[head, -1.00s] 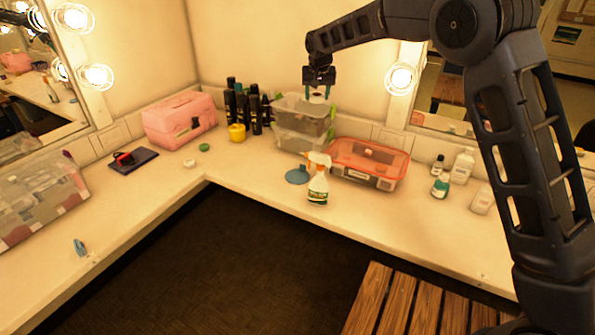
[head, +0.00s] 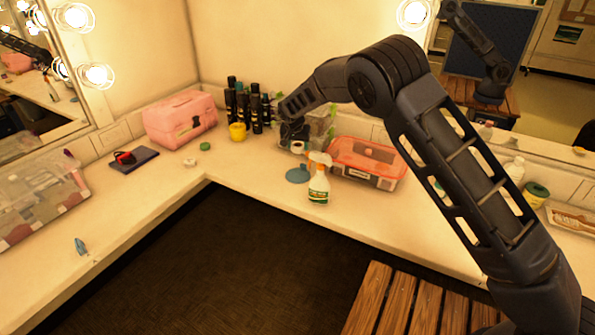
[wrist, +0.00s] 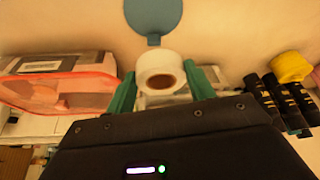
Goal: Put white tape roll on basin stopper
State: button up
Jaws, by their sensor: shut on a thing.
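My gripper (head: 295,138) is shut on the white tape roll (head: 298,147) and points down in front of the clear bins. In the wrist view the roll (wrist: 153,62) sits between the two green fingers (wrist: 161,84), its brown core showing. The basin stopper (head: 298,174) is a flat blue disc with a small tab, lying on the counter. In the head view it lies just below the held roll. In the wrist view the stopper (wrist: 154,14) is beyond the roll, its tab nearly meeting the roll's edge in the picture. The roll appears apart from the stopper.
A clear box with an orange lid (head: 366,160) is to the right. Black bottles (head: 256,112) and a yellow roll (head: 237,132) stand to the left at the back. Clear counter lies left of the stopper.

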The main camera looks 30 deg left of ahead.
aim_at(298, 174)
notch_tip(298, 174, down, 13)
jog(key=shift+r, duration=0.1)
dwell(0.5)
jog(key=o, duration=1)
jog(key=shift+c, duration=0.2)
jog(key=v, duration=1.2)
